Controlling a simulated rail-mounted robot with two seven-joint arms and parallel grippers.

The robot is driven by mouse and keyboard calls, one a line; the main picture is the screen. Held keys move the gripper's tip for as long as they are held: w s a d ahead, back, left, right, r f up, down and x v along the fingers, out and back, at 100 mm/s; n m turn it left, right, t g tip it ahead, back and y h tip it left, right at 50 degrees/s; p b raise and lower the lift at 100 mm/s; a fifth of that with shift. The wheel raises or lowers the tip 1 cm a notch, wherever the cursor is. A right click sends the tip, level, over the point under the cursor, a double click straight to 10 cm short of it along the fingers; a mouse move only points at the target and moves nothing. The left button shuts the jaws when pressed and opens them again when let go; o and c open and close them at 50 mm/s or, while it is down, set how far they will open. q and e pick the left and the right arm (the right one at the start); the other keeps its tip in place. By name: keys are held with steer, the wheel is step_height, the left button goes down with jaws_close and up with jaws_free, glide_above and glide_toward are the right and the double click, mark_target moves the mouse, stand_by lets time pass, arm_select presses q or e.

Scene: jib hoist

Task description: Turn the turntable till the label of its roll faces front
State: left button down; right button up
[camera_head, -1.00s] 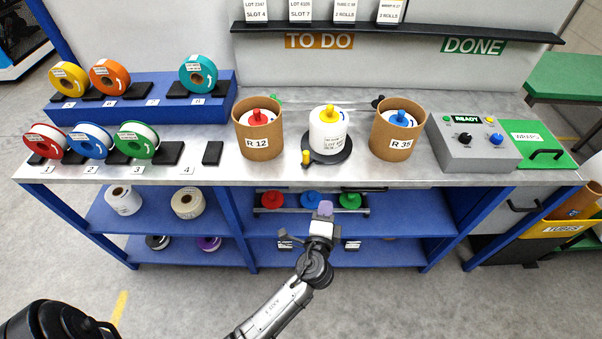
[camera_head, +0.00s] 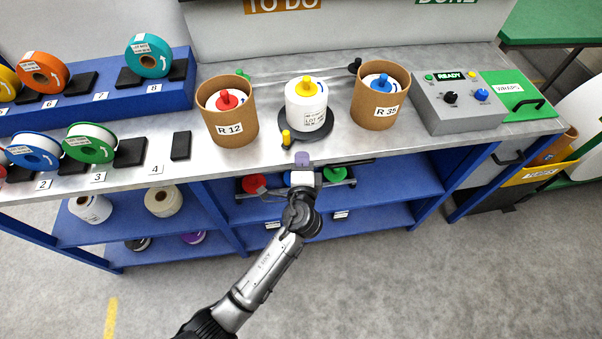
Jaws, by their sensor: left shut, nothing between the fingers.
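The turntable (camera_head: 300,138) is a dark disc on the bench between two brown tubs, with a small upright yellow peg (camera_head: 286,138) at its front left. A white roll (camera_head: 297,101) with a yellow top knob stands on it. The roll's printed label (camera_head: 314,120) shows on its front, a little to the right of the middle. My left gripper (camera_head: 303,160) is shut and empty, with purplish fingertips. In the picture it is just below the turntable, at the bench's front edge, right of the peg and apart from it. My right gripper is out of view.
Tub R 12 (camera_head: 245,130) stands left of the turntable and tub R 35 (camera_head: 370,120) right of it. A grey control box (camera_head: 455,115) is further right. Coloured reels on stands fill the left. Below the bench edge, a shelf (camera_head: 390,175) holds coloured-top rolls.

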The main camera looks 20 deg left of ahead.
arm_select(q)
steer(key=w+a, duration=0.3)
steer(key=shift+w, duration=0.15)
steer(key=shift+w+a, duration=0.35)
steer(key=shift+a, duration=0.35)
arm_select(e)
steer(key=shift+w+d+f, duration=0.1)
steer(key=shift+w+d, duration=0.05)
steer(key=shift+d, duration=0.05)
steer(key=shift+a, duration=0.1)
arm_select(q)
steer(key=shift+a, duration=0.1)
